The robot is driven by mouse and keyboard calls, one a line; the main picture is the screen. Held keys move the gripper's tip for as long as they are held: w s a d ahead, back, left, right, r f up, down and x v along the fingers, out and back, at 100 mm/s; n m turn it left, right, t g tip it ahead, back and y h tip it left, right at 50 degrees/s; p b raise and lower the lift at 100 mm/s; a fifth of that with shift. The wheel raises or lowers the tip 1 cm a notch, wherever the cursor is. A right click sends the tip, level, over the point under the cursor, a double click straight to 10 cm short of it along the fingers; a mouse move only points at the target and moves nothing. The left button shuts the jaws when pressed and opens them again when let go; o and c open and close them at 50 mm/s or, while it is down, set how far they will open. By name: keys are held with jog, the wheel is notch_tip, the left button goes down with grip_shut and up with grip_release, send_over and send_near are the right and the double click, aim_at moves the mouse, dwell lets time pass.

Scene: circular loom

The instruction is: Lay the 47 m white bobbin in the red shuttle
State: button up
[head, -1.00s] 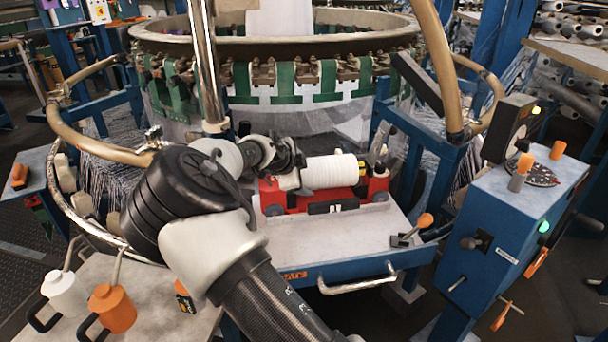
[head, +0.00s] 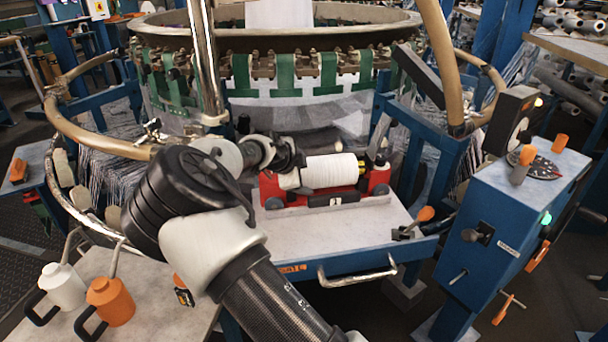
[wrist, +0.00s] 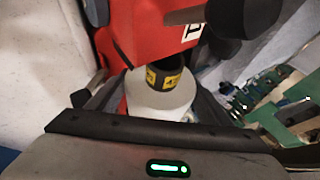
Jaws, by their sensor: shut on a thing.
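The white bobbin (head: 330,171) lies on its side along the red shuttle (head: 377,182), between its red ends in the head view. The shuttle's front wall covers its underside, so I cannot tell whether it rests fully on the shuttle. My gripper (head: 289,165) is shut on the bobbin at its left end. In the wrist view the bobbin (wrist: 160,102) shows between my fingers, with a dark core and a yellow label at its end. The red shuttle (wrist: 150,35) is beyond it, with a "1" tag.
The shuttle stands on a pale tray table (head: 345,232) with a front handle. An orange-knobbed lever (head: 425,214) is at its right. The loom ring (head: 290,38) rises behind. A blue control box (head: 500,215) stands right; white and orange cans (head: 110,300) stand front left.

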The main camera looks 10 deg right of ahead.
jog(key=shift+f, duration=0.75)
jog(key=shift+f, duration=0.15)
jog(key=shift+s+f, duration=0.25)
jog(key=shift+f, duration=0.1)
jog(key=shift+d+f, duration=0.1)
jog(key=shift+f, duration=0.05)
dwell(0.6)
jog(key=o, duration=1.9)
jog(key=shift+s+f, duration=0.1)
jog(key=shift+s+a+r, duration=0.3)
jog(key=shift+a+r, duration=0.05)
jog(key=shift+r, duration=0.15)
jog(key=p+v, duration=0.1)
jog(key=v, duration=0.4)
jog(key=p+v, duration=0.2)
jog(key=v, duration=0.4)
jog(key=w+r+p+v, duration=0.1)
jog(key=p+v, duration=0.1)
jog(key=v, duration=0.4)
jog(key=shift+d+r, duration=0.1)
jog(key=shift+d, duration=0.05)
